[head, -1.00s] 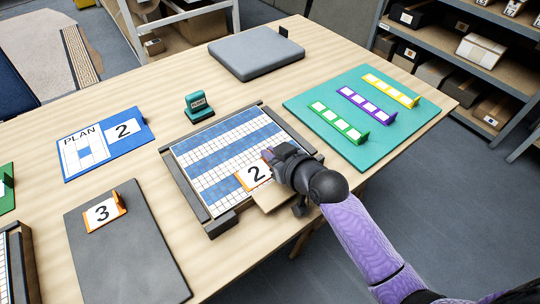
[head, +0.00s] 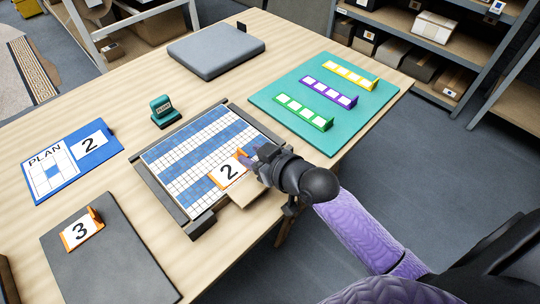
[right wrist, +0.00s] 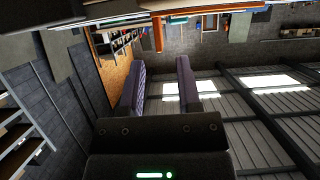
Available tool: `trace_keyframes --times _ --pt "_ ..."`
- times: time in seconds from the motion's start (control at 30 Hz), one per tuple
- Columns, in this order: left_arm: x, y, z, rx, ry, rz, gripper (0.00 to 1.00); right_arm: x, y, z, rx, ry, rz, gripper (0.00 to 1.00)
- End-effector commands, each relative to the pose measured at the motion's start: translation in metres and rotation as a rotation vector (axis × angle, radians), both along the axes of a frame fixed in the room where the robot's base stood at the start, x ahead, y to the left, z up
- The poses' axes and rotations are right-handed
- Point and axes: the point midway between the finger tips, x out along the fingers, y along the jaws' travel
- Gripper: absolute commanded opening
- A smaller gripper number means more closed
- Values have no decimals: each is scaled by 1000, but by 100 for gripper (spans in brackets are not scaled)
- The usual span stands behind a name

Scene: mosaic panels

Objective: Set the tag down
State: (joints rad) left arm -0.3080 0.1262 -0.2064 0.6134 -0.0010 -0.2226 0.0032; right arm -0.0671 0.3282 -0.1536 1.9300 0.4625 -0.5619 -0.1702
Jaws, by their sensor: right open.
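The orange tag with a black 2 (head: 229,171) lies at the right front edge of the blue-and-white mosaic panel (head: 196,140), which sits in a dark frame (head: 150,179). My right gripper (head: 251,159) is at the tag's raised orange end, with its fingers around or beside that end; the exact contact is hidden. In the right wrist view my right gripper (right wrist: 160,85) shows its two fingers apart. My left gripper is not in view.
A dark board (head: 112,262) with an orange tag 3 (head: 80,231) lies front left. A blue plan board (head: 40,188), a green stamp (head: 163,112), a grey pad (head: 215,52) and a teal mat (head: 357,115) with coloured strips surround the frame.

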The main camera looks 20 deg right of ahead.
Motion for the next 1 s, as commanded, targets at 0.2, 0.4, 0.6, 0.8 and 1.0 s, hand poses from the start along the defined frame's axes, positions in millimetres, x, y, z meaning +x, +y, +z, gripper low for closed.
trace_keyframes --times 0.2,0.4,0.6,0.8,1.0 --pt "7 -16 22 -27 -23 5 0 -48 -17 25 -2 2 3 43" --pt "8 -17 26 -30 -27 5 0 -65 -23 30 1 0 2 43" --pt "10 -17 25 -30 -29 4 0 -66 -23 30 1 -1 2 43" --pt "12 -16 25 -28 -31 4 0 -66 -23 30 1 -1 2 43" --pt "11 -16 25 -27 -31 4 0 -66 -23 30 1 -1 2 43"
